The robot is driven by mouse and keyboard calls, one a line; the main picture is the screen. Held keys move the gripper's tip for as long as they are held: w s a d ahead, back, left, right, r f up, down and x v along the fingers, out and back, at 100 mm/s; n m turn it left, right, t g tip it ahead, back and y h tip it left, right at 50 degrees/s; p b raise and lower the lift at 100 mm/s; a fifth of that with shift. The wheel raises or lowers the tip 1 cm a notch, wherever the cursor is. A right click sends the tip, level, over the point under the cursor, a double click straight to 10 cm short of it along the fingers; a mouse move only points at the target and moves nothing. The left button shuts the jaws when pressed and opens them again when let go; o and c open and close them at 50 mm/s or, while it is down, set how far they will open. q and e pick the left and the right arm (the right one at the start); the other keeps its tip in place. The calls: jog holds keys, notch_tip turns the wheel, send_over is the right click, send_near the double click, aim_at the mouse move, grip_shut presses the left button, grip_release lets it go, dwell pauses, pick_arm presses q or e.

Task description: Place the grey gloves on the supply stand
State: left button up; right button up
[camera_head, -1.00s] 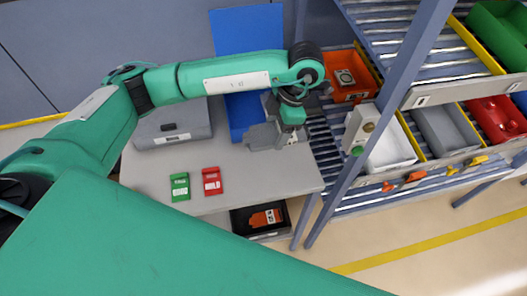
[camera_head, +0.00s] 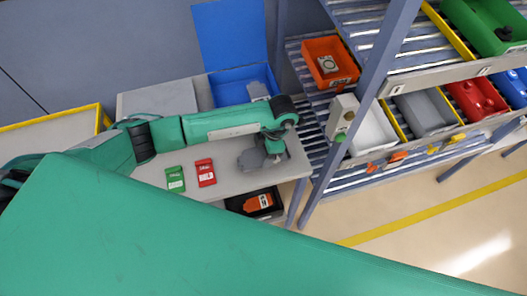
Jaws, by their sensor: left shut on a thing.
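My left gripper (camera_head: 270,156) is low over the right part of the grey-topped stand (camera_head: 225,187), which I take for the supply stand. It is shut on the grey gloves (camera_head: 250,160), which show just left of the fingers. I cannot tell whether the gloves touch the top. Another grey piece (camera_head: 258,90) lies in the open blue box (camera_head: 228,92) at the back of the stand; I cannot tell what it is. My right gripper is not in view.
A green card (camera_head: 175,179) and a red card (camera_head: 205,172) lie left of the gloves. A grey case (camera_head: 155,98) stands at the back left, partly behind my arm. The roller rack (camera_head: 375,60) with an orange bin (camera_head: 329,63) is at right. A black bin (camera_head: 256,204) is below.

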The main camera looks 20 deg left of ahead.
pick_arm(q)
jog(key=shift+f, duration=0.75)
jog(key=shift+f, duration=0.25)
jog(key=o, duration=1)
jog(key=shift+r, duration=0.1)
